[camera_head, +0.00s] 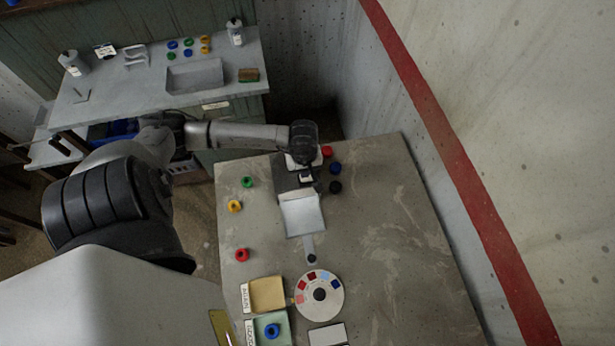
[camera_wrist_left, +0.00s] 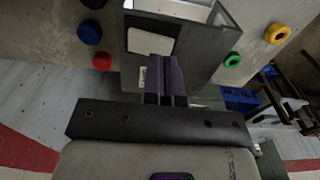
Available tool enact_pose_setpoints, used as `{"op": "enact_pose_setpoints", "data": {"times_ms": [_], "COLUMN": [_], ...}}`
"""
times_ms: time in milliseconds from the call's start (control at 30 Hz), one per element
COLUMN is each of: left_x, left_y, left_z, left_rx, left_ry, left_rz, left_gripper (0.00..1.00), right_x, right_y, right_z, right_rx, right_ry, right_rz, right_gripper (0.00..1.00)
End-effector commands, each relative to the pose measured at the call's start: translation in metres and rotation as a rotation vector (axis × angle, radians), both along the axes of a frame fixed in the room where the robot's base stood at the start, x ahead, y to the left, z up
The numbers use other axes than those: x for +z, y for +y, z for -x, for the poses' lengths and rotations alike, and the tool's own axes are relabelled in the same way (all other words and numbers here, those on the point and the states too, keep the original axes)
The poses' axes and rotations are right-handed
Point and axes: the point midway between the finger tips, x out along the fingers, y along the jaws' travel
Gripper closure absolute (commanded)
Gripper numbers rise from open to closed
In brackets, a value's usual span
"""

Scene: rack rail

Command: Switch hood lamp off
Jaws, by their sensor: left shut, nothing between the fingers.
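The hood (camera_head: 283,176) is a dark grey box on the stone-topped table, with a pale, bright floor panel (camera_head: 302,216) extending from its front. In the left wrist view the hood (camera_wrist_left: 200,45) shows as a dark box with a white rectangular plate (camera_wrist_left: 151,38) and a small label. My right gripper is not in view.
Coloured rings, including red (camera_head: 242,255) and green (camera_head: 247,182), lie around the hood. A colour wheel (camera_head: 334,298), a tan tray (camera_head: 267,293) and a green tray (camera_head: 285,324) are in front. A side bench (camera_head: 120,98) stands behind left. The table's right side is clear.

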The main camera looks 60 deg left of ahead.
Motion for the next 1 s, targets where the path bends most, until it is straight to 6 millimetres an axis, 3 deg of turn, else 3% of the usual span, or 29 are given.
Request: {"op": "enact_pose_setpoints", "data": {"times_ms": [1000], "left_x": [-0.015], "left_y": [0.0], "left_z": [0.0], "left_rx": [0.0], "left_ry": [0.0], "left_rz": [0.0], "left_gripper": [1.0], "right_x": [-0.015], "right_y": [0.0], "right_z": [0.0], "right_rx": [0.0], "right_ry": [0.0], "right_rz": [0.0], "right_gripper": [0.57]}}
